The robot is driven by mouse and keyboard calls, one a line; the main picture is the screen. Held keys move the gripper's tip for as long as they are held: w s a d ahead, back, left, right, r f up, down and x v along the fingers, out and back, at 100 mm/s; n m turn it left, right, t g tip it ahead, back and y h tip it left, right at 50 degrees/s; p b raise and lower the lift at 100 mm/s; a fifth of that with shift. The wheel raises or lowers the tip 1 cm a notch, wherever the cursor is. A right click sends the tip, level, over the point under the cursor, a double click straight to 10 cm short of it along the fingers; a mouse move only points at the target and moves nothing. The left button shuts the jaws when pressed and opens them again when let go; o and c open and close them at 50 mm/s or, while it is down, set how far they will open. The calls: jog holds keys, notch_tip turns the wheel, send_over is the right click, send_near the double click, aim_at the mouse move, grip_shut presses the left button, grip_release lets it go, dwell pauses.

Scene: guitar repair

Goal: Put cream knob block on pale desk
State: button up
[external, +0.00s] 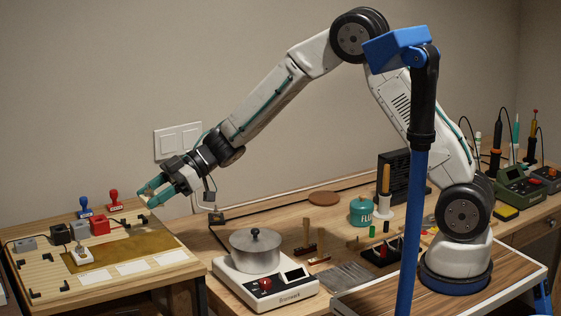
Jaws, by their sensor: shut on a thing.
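My gripper (155,190) is at the left end of the arm, above the back right part of the pale slatted desk (150,279). Its teal fingers are shut on a small cream piece, which looks like the cream knob block (149,189). The fingers hide most of the piece, and it is held in the air above the desk top. A whitish block with a small knob (86,256) stands on the brown-gold mat on that desk.
A red block (99,225), a black block (60,235) and a grey block (26,244) stand along the desk's back left. Two stamps stand behind them. A scale (264,287) with a metal pot (255,250) is on the workbench right. The mat's right part is bare.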

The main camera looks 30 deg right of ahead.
jog(key=shift+w+r, duration=0.1)
jog(key=shift+r, duration=0.15)
jog(key=w+d+f+m+t+h, duration=0.1)
jog(key=w+d+f+m+t, duration=0.2)
jog(key=d, duration=0.5)
jog(key=w+d+f+m+t+h, duration=0.2)
jog(key=w+d+m+t, duration=0.15)
jog(key=d, duration=0.35)
jog(key=w+d+f+m+t+h, duration=0.1)
jog(key=w+d+f+m+t, duration=0.2)
jog(key=d, duration=0.5)
jog(key=d+f+m+t+h, duration=0.1)
jog(key=d+f+m+h, duration=0.1)
jog(key=d, duration=0.7)
jog(key=d+f+m+t+h, duration=0.1)
jog(key=d+f+m+h, duration=0.1)
jog(key=d, duration=0.8)
jog(key=d+f+m+t+h, duration=0.2)
jog(key=d+m+h, duration=0.2)
jog(key=d, duration=0.6)
jog(key=shift+w+d+f+h, duration=0.1)
jog(key=shift+h, duration=0.5)
jog(key=shift+d+m, duration=0.25)
jog(key=shift+d, duration=0.2)
